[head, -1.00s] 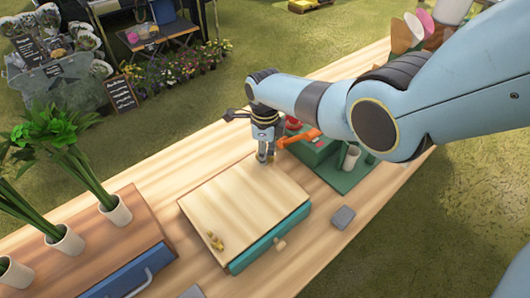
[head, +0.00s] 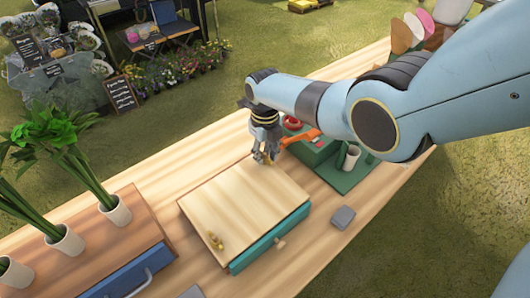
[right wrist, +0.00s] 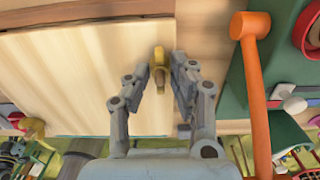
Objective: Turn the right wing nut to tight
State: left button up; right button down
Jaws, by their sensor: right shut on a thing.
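The right wing nut (right wrist: 159,58) is brass-yellow and stands at the edge of a pale wooden board (head: 240,200). My right gripper (head: 265,157) is above the board's far right corner, pointing down. In the right wrist view, its two fingers (right wrist: 160,72) are closed on the wing nut from both sides. In the head view, the fingers mostly hide this nut. A second brass wing nut (head: 215,240) sits at the board's near left corner and also shows in the right wrist view (right wrist: 33,125). My left gripper is not in view.
Under the board is a teal drawer (head: 262,245) with a wooden knob. A green stand (head: 325,165) with an orange-handled tool (head: 300,138) is close to the gripper's right. A grey block (head: 342,217) lies at right. Potted plants (head: 115,211) stand on a brown box at left.

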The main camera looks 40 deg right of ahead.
aim_at(265, 156)
dwell(0.4)
jog(key=c, duration=1.1)
grip_release()
jog(key=shift+c, duration=0.2)
jog(key=shift+r, duration=3.75)
jog(key=shift+f, duration=0.1)
